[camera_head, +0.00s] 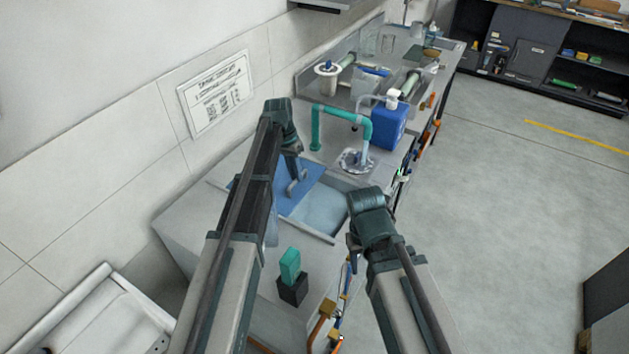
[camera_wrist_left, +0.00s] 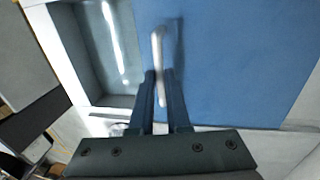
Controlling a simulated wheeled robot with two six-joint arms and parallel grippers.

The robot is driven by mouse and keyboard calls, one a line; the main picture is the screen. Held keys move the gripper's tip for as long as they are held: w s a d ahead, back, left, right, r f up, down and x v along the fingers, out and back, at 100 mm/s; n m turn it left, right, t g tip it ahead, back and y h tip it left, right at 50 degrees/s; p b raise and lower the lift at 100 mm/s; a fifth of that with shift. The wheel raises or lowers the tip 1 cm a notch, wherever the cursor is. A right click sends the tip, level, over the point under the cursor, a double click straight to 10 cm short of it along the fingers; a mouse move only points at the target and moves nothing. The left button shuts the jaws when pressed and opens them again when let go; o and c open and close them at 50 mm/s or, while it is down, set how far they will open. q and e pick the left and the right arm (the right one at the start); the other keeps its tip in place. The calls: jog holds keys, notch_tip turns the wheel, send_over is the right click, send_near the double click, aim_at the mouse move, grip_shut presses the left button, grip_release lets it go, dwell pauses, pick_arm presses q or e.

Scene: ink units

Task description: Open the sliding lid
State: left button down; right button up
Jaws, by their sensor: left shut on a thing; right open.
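The blue sliding lid (camera_head: 312,178) lies over part of a basin in the counter; it fills the right of the left wrist view (camera_wrist_left: 240,60). Its pale bar handle (camera_wrist_left: 157,45) stands up near the lid's edge. My left gripper (camera_wrist_left: 160,100) is shut on the handle; in the head view it (camera_head: 295,172) reaches down over the lid. The open part of the basin (camera_head: 328,212) shows beside the lid, at left in the wrist view. My right gripper (camera_head: 353,243) is open and empty, near the counter's front edge; its fingers are partly hidden.
A green faucet (camera_head: 330,112) and a blue container (camera_head: 388,124) stand beyond the basin. A teal block in a black holder (camera_head: 292,289) stands on the near counter. A tiled wall (camera_head: 100,190) bounds the left; open floor (camera_head: 520,210) lies right.

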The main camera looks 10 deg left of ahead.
aim_at(288, 182)
pick_arm(q)
jog(key=shift+w+a, duration=0.35)
jog(key=shift+a, duration=0.45)
jog(key=shift+w+a, duration=0.3)
jog(key=shift+a, duration=0.45)
jog(key=c, duration=0.9)
grip_release()
jog(key=shift+r, duration=0.15)
jog(key=r+p, duration=0.4)
jog(key=a+r+p, duration=0.1)
jog(key=r+p, duration=0.4)
jog(key=w+a+r+p, duration=0.1)
jog(key=r+p, duration=0.3)
jog(key=shift+a+r+p, duration=0.15)
jog(key=shift+a+p, duration=0.1)
jog(key=shift+p, duration=0.05)
